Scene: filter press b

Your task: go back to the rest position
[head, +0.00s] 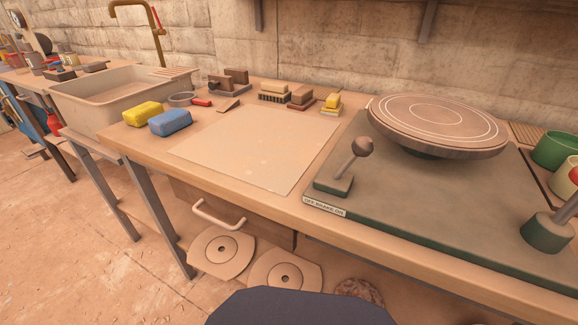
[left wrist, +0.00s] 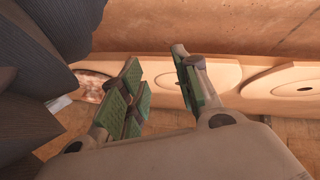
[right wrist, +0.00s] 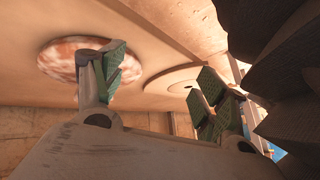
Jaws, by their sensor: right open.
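Neither gripper shows in the head view. In the left wrist view my left gripper (left wrist: 160,90) has its green-padded fingers apart with nothing between them. In the right wrist view my right gripper (right wrist: 160,85) is open and empty, its fingers well apart. Pale round-centred plates (left wrist: 270,90) lie beyond the left fingers, apart from them as far as I can tell. A mottled reddish round thing (right wrist: 75,68) appears behind one right finger; whether they touch cannot be told.
The workbench (head: 290,207) carries a pale sheet (head: 255,145), yellow (head: 143,113) and blue (head: 170,122) sponges, a press base (head: 440,205) with a round plate (head: 437,120) and a lever (head: 350,165). Below are a drawer handle (head: 220,218) and pale plates (head: 222,250).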

